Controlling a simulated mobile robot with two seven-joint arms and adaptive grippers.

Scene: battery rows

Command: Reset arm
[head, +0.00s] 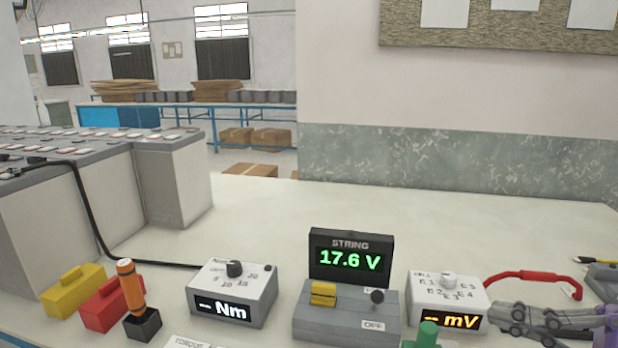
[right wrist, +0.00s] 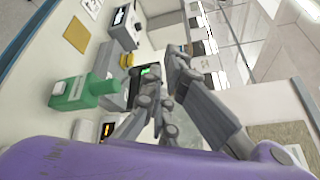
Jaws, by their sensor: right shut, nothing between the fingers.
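My right gripper (head: 497,318) comes in at the lower right of the head view, grey with a purple arm link behind it. It is shut and empty, just right of the mV meter box (head: 447,290). It also fills the middle of the right wrist view (right wrist: 168,68), tilted in that picture. My left gripper is not in view. A STRING display (head: 350,258) reads 17.6 V behind a grey switch box (head: 346,328) with a yellow block and a black knob.
A torque box (head: 234,292) with a cable stands left of centre. An orange-handled tool (head: 131,287) stands upright by red (head: 110,305) and yellow (head: 73,290) blocks. A green bottle-like object (right wrist: 85,93) and a red-handled lead (head: 535,276) are near my gripper.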

